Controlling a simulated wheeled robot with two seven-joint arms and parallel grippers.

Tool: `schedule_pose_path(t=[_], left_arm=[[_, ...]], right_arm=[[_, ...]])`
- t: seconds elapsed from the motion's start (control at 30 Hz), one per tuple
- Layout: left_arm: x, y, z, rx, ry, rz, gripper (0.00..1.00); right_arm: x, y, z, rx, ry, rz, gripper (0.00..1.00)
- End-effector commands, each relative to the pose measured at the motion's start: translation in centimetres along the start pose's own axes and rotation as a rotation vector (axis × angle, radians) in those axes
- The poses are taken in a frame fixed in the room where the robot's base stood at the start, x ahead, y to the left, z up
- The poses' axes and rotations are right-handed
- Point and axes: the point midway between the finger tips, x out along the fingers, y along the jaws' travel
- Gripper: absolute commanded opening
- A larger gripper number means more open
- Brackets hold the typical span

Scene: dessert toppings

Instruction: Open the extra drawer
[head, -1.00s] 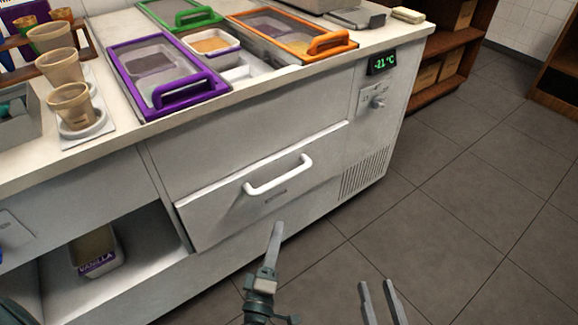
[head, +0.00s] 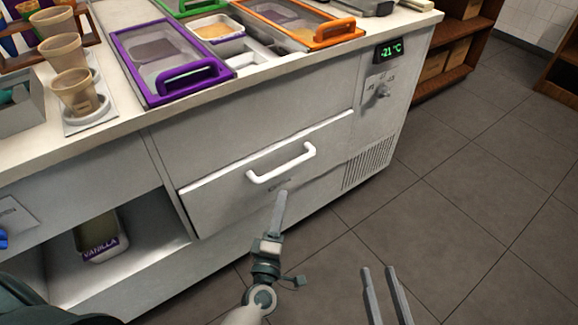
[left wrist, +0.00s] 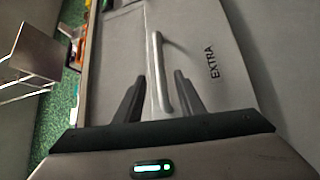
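The extra drawer (head: 225,197) is a pale grey front low in the counter, with a white bar handle (head: 282,163). In the left wrist view the drawer front (left wrist: 205,45) carries the word EXTRA, and its handle (left wrist: 160,65) appears between my left gripper's fingers. My left gripper (head: 282,195) is open and empty, just below and in front of the handle in the head view; I see no contact. Whether the drawer is fully closed is hard to tell. My right gripper (head: 379,267) is open and empty over the floor, right of the drawer.
The countertop holds a purple-framed bin (head: 150,98), an orange-framed bin (head: 260,22) and stacked cups (head: 75,92). A vanilla tub (head: 100,243) stands in the open shelf left of the drawer. The floor (head: 450,220) to the right is clear.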

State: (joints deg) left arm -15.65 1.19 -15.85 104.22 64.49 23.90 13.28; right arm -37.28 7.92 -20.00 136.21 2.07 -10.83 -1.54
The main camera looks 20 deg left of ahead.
Motion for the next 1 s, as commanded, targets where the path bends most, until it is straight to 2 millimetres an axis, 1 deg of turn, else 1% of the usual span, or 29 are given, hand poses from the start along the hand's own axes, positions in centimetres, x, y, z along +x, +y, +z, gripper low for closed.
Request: schedule_pose_path(t=[0.03, 0.4, 0.6, 0.8, 1.0], left_arm=[[1.0, 0.1, 0.0, -0.001, 0.000, 0.003, 0.36], [7.7, 0.1, 0.0, 0.000, 0.000, 0.003, 0.36], [10.8, 0.1, 0.0, 0.001, 0.000, 0.002, 0.36], [12.5, 0.0, 0.0, 0.001, -0.001, 0.000, 0.36], [13.0, 0.0, 0.0, 0.001, -0.001, 0.001, 0.36]], right_arm=[[0.0, 0.0, 0.0, 0.000, -0.002, 0.000, 0.31], [0.0, 0.1, 0.0, 0.000, 0.001, 0.001, 0.31], [0.0, 0.0, -0.4, -0.002, 0.025, 0.000, 0.31], [0.0, -0.3, -0.9, -0.002, 0.051, -0.004, 0.31], [0.0, -0.5, -1.0, -0.001, 0.054, -0.007, 0.31]])
